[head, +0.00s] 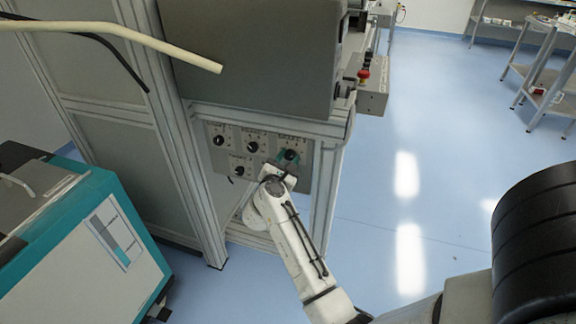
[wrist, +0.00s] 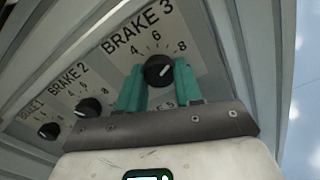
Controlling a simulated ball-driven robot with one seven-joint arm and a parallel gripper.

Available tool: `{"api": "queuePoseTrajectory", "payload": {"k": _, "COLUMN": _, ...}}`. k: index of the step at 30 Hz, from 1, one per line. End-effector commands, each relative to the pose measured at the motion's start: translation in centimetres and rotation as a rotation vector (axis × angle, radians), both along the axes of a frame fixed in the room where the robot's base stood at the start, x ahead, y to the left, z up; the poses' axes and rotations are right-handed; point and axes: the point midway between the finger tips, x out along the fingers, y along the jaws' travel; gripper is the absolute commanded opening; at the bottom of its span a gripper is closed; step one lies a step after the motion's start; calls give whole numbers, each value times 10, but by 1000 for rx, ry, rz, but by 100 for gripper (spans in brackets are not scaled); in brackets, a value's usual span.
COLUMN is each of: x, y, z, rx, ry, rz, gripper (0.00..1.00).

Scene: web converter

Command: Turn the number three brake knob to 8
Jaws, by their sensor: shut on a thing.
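The number three brake knob (wrist: 158,70) is a round black knob under the label BRAKE 3 in the wrist view. The numbers 4, 6 and 8 show around its upper side, with 8 at upper right. The lower part of its dial is hidden by my gripper. My gripper (wrist: 159,84) has teal fingers on both sides of the knob and is shut on it. I cannot clearly make out where the knob's pointer stands. In the head view the knob (head: 290,155) is at the panel's right, with my gripper (head: 287,161) at it.
The brake 2 knob (wrist: 88,107) and brake 1 knob (wrist: 49,130) sit to the left on the same panel. Another knob (head: 240,170) is lower down. A control box with a red button (head: 363,75) juts out at right. A teal-and-white cabinet (head: 90,245) stands at left. Open floor lies right.

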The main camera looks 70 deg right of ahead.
Motion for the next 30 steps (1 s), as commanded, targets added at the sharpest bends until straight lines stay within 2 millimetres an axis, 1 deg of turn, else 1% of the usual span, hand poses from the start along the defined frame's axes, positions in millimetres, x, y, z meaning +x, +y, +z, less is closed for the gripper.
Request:
{"api": "queuePoseTrajectory", "payload": {"k": 1, "x": 0, "y": 1, "z": -7, "rx": 7, "ry": -34, "rz": 1, "gripper": 4}}
{"api": "queuePoseTrajectory", "payload": {"k": 6, "x": 0, "y": 1, "z": -6, "rx": 16, "ry": -136, "rz": 0, "gripper": 4}}
{"api": "queuePoseTrajectory", "payload": {"k": 12, "x": 0, "y": 1, "z": -4, "rx": 22, "ry": -212, "rz": -1, "gripper": 4}}
{"api": "queuePoseTrajectory", "payload": {"k": 18, "x": 1, "y": 1, "z": -3, "rx": 26, "ry": -245, "rz": 0, "gripper": 4}}
{"api": "queuePoseTrajectory", "payload": {"k": 30, "x": 1, "y": 1, "z": -3, "rx": 26, "ry": -250, "rz": 0, "gripper": 4}}
